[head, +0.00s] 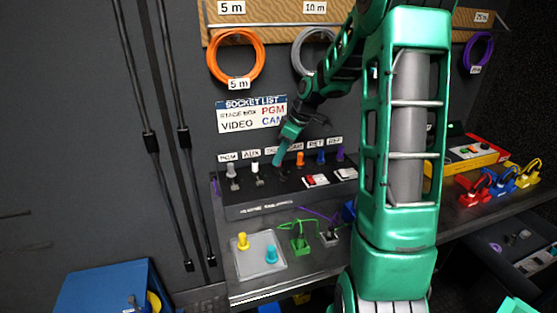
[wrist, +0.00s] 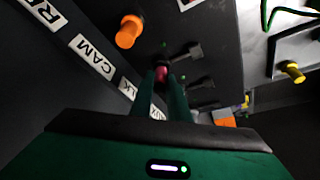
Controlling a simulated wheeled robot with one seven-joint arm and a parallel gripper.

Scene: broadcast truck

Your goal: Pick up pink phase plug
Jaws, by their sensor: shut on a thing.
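The pink phase plug (wrist: 162,72) shows in the wrist view between the tips of my two green fingers. It sits at the dark panel (wrist: 215,45), beside the orange plug (wrist: 130,32); I cannot tell whether it is still seated. My gripper (wrist: 162,82) is shut on it. In the head view my gripper (head: 280,160) reaches down to the socket row of the panel (head: 245,207), between the white plug (head: 255,166) and the orange plug (head: 300,159). The pink plug is hidden there behind the fingers.
A grey plug (head: 231,170), a blue plug (head: 321,157) and a purple plug (head: 340,154) stand in the same row. A pale tray (head: 260,262) with a yellow plug (head: 242,241) and a teal plug (head: 271,254) lies in front.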

